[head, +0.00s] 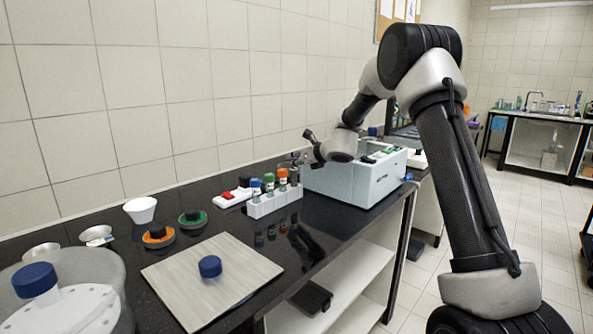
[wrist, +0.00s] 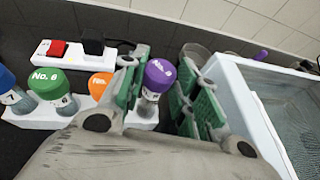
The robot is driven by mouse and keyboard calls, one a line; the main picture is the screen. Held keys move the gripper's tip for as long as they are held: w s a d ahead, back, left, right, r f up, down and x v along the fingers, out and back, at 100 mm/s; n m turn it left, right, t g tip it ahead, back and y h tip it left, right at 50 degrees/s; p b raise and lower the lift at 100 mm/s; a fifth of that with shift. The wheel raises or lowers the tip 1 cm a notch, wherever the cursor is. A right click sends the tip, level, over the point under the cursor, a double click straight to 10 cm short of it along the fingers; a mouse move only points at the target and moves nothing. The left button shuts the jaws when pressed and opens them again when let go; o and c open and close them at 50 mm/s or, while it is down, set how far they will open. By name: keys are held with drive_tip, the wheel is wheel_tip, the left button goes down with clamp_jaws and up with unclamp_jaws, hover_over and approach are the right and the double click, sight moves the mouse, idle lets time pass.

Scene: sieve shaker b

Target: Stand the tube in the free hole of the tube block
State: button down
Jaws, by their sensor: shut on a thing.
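The tube with the purple No. 8 cap (wrist: 158,76) is between the green-padded fingers of my gripper (wrist: 165,88), which is shut on it. Its lower part is over the right end of the white tube block (wrist: 70,118); I cannot tell whether it is inside the hole. The block also shows in the head view (head: 272,204), holding tubes with blue (head: 256,183), green (head: 269,178) and orange (head: 283,173) caps. In the head view my gripper (head: 296,161) is at the block's right end, and the held tube is hard to make out there.
A pale blue-grey machine (head: 352,180) stands close to the right of the block. A white switch box (wrist: 75,52) with red and black switches is behind it. A light board (head: 212,280) with a blue-capped item, two round lids and a funnel (head: 141,210) are to the left.

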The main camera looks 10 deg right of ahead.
sight(296, 167)
drive_tip(key=shift+f, duration=1.65)
drive_tip(key=c, duration=1.3)
unclamp_jaws()
drive_tip(key=shift+c, duration=0.2)
